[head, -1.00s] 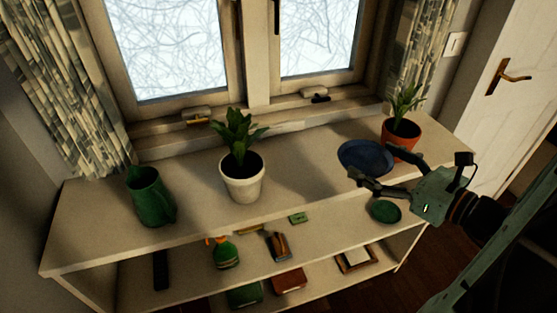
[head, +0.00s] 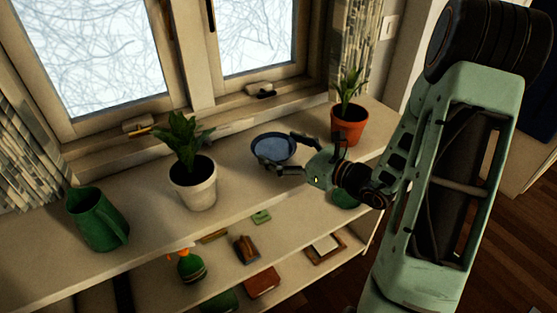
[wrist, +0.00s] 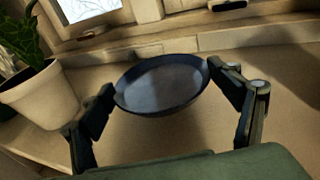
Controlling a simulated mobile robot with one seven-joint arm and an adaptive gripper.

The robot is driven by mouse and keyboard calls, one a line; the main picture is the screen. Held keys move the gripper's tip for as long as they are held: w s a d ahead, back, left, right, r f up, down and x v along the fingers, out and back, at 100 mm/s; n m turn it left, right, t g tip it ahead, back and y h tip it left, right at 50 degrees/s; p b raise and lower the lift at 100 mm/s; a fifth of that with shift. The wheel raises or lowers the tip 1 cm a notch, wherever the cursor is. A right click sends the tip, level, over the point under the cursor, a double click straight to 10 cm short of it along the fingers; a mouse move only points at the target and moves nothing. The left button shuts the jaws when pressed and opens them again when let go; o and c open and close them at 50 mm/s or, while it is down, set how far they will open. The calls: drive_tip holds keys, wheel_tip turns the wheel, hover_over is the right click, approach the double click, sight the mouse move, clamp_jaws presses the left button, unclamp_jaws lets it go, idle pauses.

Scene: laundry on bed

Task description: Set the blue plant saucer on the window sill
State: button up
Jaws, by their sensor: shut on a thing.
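The blue plant saucer (head: 273,148) is a round, shallow dish in my gripper (head: 282,152), left of the terracotta pot. In the wrist view the saucer (wrist: 162,84) sits between the two fingers, close to level, with one finger at each side of its rim. A shadow shows on the shelf top by it, and it looks held above that surface. The window sill (head: 228,122) is the pale wooden ledge below the window, behind the saucer; it also shows in the wrist view (wrist: 150,50).
A white pot with a plant (head: 194,186) stands left of the saucer, a terracotta pot (head: 348,127) right of it. A green jug (head: 97,220) is far left. A green saucer (head: 345,197) is partly hidden by my arm. Window handles (head: 262,89) sit low on the frame.

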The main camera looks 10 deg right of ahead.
sight(279, 158)
drive_tip(key=shift+w+a+f, duration=0.15)
drive_tip(key=shift+w+f, duration=0.05)
drive_tip(key=shift+f, duration=0.15)
drive_tip(key=shift+w+a+f+b, duration=0.15)
drive_tip(key=shift+f+b, duration=0.2)
drive_tip(key=shift+f, duration=1.3)
drive_tip(key=shift+f, duration=0.2)
drive_tip(key=o, duration=1.2)
drive_tip(key=shift+o, duration=0.2)
drive_tip(key=shift+r, duration=0.1)
drive_tip(key=shift+r, duration=0.15)
drive_tip(key=v, duration=1.2)
